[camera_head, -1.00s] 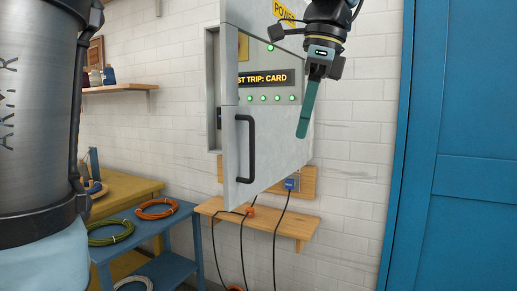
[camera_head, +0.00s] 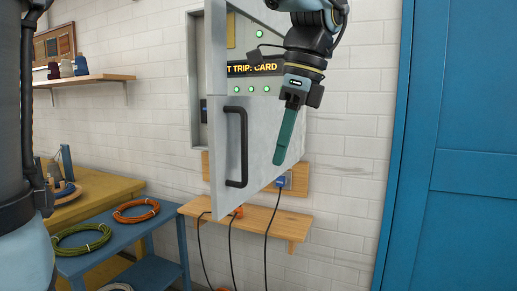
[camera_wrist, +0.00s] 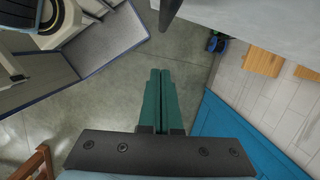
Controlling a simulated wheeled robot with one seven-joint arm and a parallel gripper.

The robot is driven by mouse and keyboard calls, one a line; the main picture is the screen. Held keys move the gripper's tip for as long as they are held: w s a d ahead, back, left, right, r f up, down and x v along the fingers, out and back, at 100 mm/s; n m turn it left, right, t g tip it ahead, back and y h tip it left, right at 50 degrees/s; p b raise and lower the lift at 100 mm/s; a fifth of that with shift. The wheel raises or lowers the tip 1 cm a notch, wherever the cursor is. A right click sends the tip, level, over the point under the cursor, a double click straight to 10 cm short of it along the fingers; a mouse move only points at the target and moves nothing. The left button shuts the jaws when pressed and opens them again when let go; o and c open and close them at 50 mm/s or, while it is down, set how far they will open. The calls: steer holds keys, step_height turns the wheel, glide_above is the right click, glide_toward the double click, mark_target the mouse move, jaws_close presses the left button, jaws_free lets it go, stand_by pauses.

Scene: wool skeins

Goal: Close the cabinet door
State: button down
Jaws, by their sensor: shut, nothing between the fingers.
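The grey cabinet door (camera_head: 258,150) stands open from the wall cabinet (camera_head: 194,80), its free edge at left towards me. A black bar handle (camera_head: 243,147) is near that edge. My gripper (camera_head: 279,163) has its teal fingers together and empty, pointing down in front of the door's right part in the head view. I cannot tell whether they touch the door. In the wrist view the shut fingers (camera_wrist: 160,100) show above the floor, with a grey surface, probably the door (camera_wrist: 250,22), at upper right and a dark bar at the top.
A lit sign (camera_head: 250,69) and green lights show behind the door's upper part. A small wooden wall shelf (camera_head: 262,222) with cables hangs below. A blue cart (camera_head: 100,250) with cable coils is at left. A tall blue door (camera_head: 460,150) stands at right.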

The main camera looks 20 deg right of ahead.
steer(key=shift+w+a+f+p, duration=0.1)
steer(key=shift+w+a+p, duration=0.15)
steer(key=shift+w+a, duration=0.5)
steer(key=shift+w+a+f+p, duration=0.15)
steer(key=shift+w+a, duration=0.25)
steer(key=shift+a, duration=0.55)
steer(key=shift+r, duration=0.1)
